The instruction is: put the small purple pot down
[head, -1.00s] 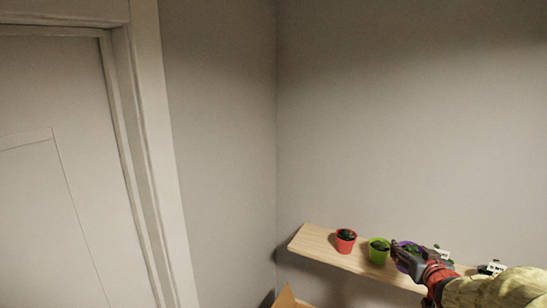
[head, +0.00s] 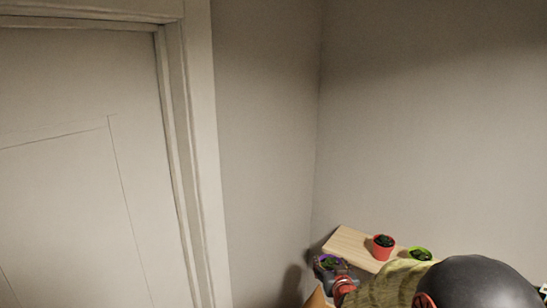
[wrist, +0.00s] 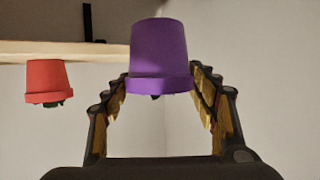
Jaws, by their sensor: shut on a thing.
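The small purple pot (wrist: 158,50) is between the two fingers of my gripper (wrist: 160,84) in the wrist view, where things appear upside down. The gripper is shut on it. In the head view the purple pot (head: 329,260) shows as a small purple rim with a dark plant, held by my gripper (head: 334,270) just left of the shelf's left end. The pot looks clear of the shelf and roughly upright. Its lower part is hidden in the head view.
The wooden shelf (head: 352,243) holds a red pot (head: 382,249) and a green pot (head: 420,254); the red pot (wrist: 46,75) also shows in the wrist view. The shelf's left end is bare. A cardboard edge (head: 317,298) shows below my gripper. My arm hides the shelf's right part.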

